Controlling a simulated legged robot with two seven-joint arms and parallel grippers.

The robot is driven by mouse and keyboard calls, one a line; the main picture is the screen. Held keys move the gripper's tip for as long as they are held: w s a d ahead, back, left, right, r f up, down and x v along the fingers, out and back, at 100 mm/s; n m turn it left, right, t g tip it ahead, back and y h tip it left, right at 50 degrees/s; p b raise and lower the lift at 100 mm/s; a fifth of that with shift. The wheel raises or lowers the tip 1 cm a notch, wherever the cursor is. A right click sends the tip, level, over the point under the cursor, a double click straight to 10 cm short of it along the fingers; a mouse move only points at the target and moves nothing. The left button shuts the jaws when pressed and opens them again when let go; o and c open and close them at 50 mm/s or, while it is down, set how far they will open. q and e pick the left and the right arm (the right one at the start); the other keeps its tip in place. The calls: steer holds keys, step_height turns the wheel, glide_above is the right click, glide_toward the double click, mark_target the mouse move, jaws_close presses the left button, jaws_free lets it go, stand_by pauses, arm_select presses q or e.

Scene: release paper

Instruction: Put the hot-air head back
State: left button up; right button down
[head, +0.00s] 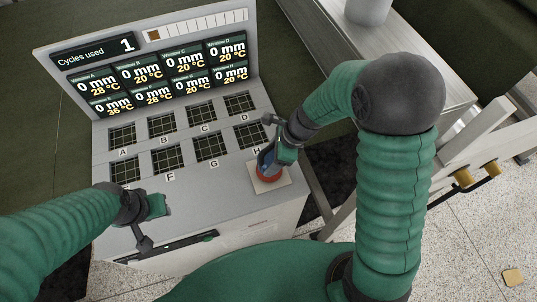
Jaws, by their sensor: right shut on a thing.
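The hot-air head (266,163) appears as a small blue part at the right front of the grey console (225,232). My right gripper (274,150) is shut on it and partly covers it. Directly below is a red-orange round base (269,174) on a pale square plate (284,180). The blue part looks upright over this base; I cannot tell whether they touch. My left gripper (152,224) is open and empty above the console's left front.
Two rows of dark grid windows (201,111), lettered, lie in the console top. An upright display panel (125,73) at its back shows "Cycles used 1" and several temperature readouts. A pale bench (327,38) holding a grey container (368,9) stands to the right.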

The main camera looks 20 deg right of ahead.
steer(key=shift+f, duration=0.3)
steer(key=shift+a, duration=0.15)
steer(key=shift+c, duration=1.6)
jaws_free()
steer(key=shift+s+f, duration=0.1)
